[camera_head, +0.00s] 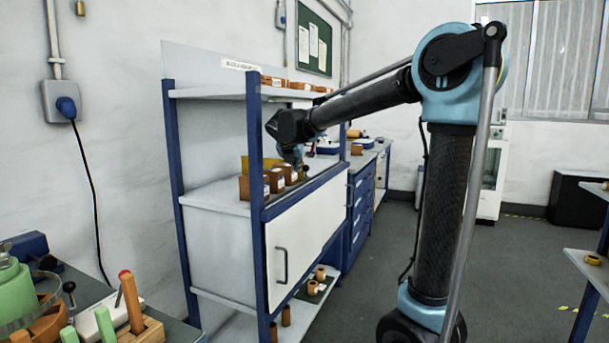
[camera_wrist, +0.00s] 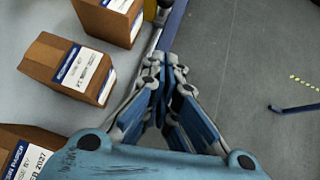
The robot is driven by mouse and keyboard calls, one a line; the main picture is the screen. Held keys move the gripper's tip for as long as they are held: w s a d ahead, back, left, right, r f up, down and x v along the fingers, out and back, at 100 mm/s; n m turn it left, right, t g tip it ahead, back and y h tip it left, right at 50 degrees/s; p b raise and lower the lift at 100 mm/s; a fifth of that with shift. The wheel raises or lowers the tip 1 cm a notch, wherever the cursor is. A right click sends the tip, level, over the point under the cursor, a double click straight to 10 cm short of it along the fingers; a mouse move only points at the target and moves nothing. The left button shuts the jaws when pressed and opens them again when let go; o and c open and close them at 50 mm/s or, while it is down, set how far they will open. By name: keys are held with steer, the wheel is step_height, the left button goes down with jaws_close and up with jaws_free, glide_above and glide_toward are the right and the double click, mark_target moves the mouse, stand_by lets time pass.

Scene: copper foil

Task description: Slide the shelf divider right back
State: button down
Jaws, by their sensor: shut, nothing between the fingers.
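A yellow panel (camera_head: 244,164), which looks like the shelf divider, stands among brown boxes on the middle shelf (camera_head: 216,197). Boxes and my arm hide part of it. In the wrist view a small yellow part (camera_wrist: 150,9) with a dark knob shows at the top edge, beyond the fingertips. My gripper (camera_head: 293,158) is over the shelf's front edge, near the boxes. In the wrist view my gripper (camera_wrist: 165,72) is shut and empty, its fingertips together over the blue front rail (camera_wrist: 174,26). I cannot tell from these frames whether it touches anything.
Labelled brown boxes (camera_wrist: 66,69) stand left of my fingers on the shelf. A blue shelf post (camera_head: 256,150) rises in front. Open grey floor (camera_wrist: 235,80) lies right of the shelf. A workbench with a green container (camera_head: 14,290) is at lower left.

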glide_toward(305, 177)
step_height(305, 177, down, 4)
steer(key=shift+d+r, duration=0.1)
steer(key=shift+r, duration=0.1)
steer(key=shift+w+d+r, duration=0.1)
steer(key=shift+w+r, duration=0.05)
steer(key=shift+w, duration=0.35)
steer(key=shift+w+d+r, duration=0.1)
steer(key=shift+w+r, duration=0.05)
steer(key=shift+w, duration=0.3)
steer(key=shift+w+r, duration=0.15)
steer(key=shift+w, duration=0.55)
